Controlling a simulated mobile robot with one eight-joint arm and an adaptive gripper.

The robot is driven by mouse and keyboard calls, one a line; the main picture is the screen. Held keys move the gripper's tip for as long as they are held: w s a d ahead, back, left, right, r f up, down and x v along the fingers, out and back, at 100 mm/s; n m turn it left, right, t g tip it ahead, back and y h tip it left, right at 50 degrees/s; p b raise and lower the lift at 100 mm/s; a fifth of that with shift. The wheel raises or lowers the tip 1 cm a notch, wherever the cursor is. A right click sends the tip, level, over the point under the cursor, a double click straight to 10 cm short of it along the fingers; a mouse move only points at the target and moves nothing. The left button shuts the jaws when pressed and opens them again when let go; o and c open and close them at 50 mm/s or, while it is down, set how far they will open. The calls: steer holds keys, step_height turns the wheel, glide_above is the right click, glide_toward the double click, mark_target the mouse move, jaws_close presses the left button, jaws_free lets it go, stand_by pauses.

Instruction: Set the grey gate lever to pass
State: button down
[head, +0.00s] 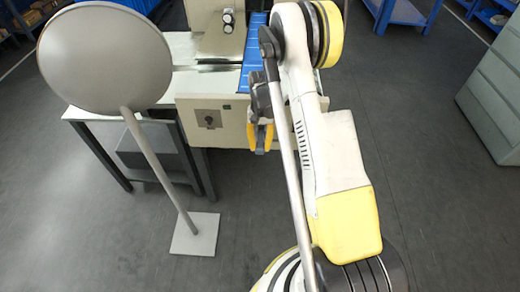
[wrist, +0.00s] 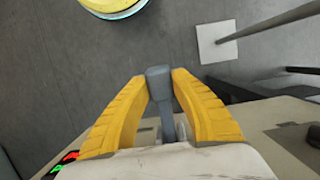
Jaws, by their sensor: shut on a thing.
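The grey gate lever (wrist: 159,84) stands between the two yellow fingers of my gripper (wrist: 160,76) in the wrist view. The fingers are shut on its squared head, and its thinner stem runs down toward the machine. In the head view my gripper (head: 262,137) is at the front of the cream machine (head: 217,132), pointing down, and largely hides the lever. Red and green marks (wrist: 66,160) show at the lower left in the wrist view. Their labels are not readable, so I cannot tell which is pass.
A black knob (head: 209,119) is on the machine's front panel, left of my gripper. A large grey disc (head: 105,58) on a slanted post with a square base (head: 196,235) stands to the left. A blue conveyor (head: 253,62) lies behind. The floor in front is clear.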

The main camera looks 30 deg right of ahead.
mark_target(261, 137)
steer(key=shift+w+d+r+g+y, duration=0.15)
steer(key=shift+r+g+y, duration=0.35)
steer(key=shift+r+g, duration=0.15)
steer(key=c, duration=1.1)
jaws_free()
steer(key=shift+o, duration=0.2)
steer(key=shift+w+r, duration=0.1)
steer(key=v, duration=1.1)
steer(key=shift+w+r, duration=0.15)
steer(key=shift+r, duration=0.15)
steer(key=shift+d, duration=0.1)
